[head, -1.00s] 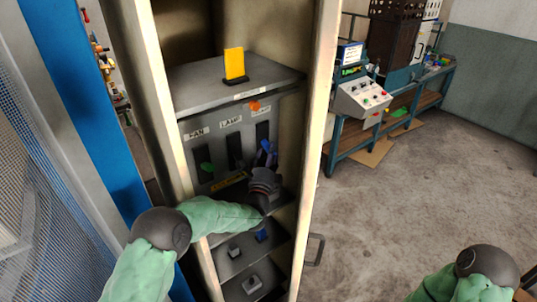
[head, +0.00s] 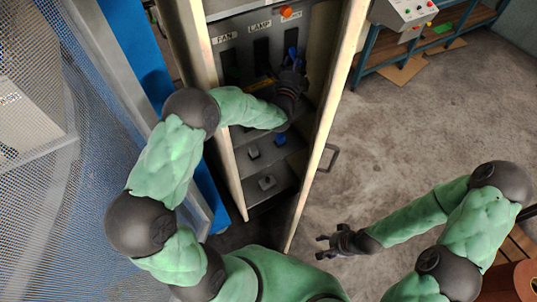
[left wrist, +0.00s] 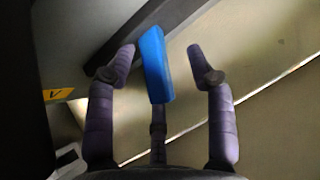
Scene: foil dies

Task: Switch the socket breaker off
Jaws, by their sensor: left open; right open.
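The breaker panel (head: 276,48) is inside an open cabinet, with slots labelled FAN and LAMP and a third slot at the right whose label is too small to read. A blue lever handle (head: 291,53) sticks out at the third slot. My left gripper (head: 292,62) is open at this handle and partly hides it and the slot. In the left wrist view the blue handle (left wrist: 155,65) lies between the spread fingers, with gaps on both sides. My right gripper (head: 322,245) is open and empty above the floor, right of the cabinet.
An orange knob or light (head: 286,12) sits above the third slot. The cabinet's right edge (head: 325,130) stands close to my left gripper. A control box (head: 405,15) is at the back right. Floor between is clear.

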